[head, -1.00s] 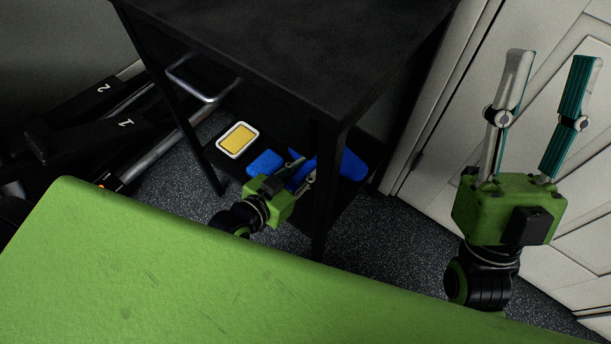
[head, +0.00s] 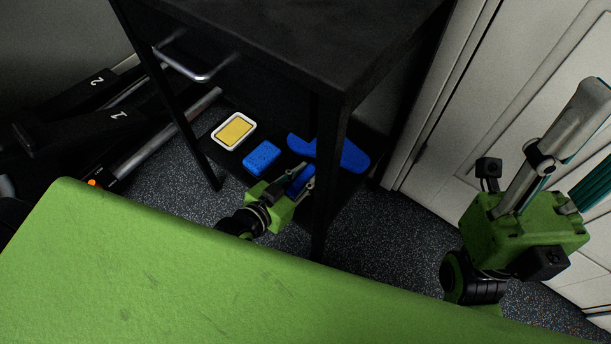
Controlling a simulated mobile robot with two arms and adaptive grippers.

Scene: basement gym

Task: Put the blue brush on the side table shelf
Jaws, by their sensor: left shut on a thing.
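The black side table (head: 290,45) stands in front of me, with a dark lower shelf (head: 222,165) beneath its top. My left gripper (head: 302,178) reaches low at the shelf's front edge, beside the front table leg. It is shut on a narrow blue piece, which looks like the handle of the blue brush (head: 340,153). The brush's broad blue part lies over the right of the shelf, partly behind the leg. The join between the two, and whether the brush touches the shelf, are unclear. My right gripper (head: 580,140) is raised at the right, empty, its fingers apart.
A blue sponge (head: 262,158) and a white-rimmed yellow item (head: 234,131) lie on the shelf's left. Speckled floor is between.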

